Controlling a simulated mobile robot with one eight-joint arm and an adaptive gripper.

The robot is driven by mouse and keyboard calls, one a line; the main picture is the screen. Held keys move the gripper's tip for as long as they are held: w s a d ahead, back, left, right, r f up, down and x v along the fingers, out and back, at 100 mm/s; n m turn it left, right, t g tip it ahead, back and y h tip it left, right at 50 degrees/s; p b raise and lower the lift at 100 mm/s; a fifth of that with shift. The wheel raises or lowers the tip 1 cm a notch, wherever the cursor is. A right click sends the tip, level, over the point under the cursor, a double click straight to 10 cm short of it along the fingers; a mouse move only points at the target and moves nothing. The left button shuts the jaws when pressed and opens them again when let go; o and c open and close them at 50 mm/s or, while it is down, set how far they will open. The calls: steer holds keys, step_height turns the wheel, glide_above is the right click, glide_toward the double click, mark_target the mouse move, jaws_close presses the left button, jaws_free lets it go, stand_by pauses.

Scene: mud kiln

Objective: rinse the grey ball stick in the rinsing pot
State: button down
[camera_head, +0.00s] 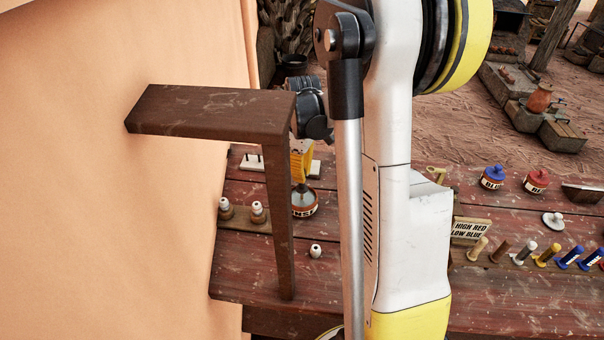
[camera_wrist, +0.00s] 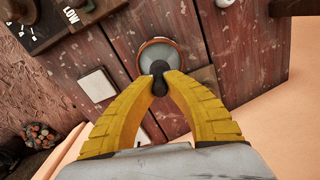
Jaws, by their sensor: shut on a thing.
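My gripper (camera_head: 302,160) has its yellow fingers closed on a dark grey stick, the grey ball stick (camera_wrist: 159,86), which shows between the fingertips in the wrist view. The rinsing pot (camera_head: 304,208), a round pot with a brown rim, a partly hidden label and a greyish inside, stands on the red table directly below my gripper. It also shows in the wrist view (camera_wrist: 143,65), just beyond the fingertips. The stick's lower end is at the pot's mouth; I cannot tell how deep it reaches.
A brown bracket (camera_head: 215,112) stands left of my arm. A wooden holder (camera_head: 240,224) with white-topped pegs and a loose white peg (camera_head: 316,251) are near the pot. Blue (camera_head: 492,177) and red (camera_head: 536,181) lidded pots, a sign (camera_head: 470,229) and several sticks are right.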

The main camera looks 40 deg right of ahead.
steer(key=shift+r+p, duration=2.55)
steer(key=shift+r, duration=1)
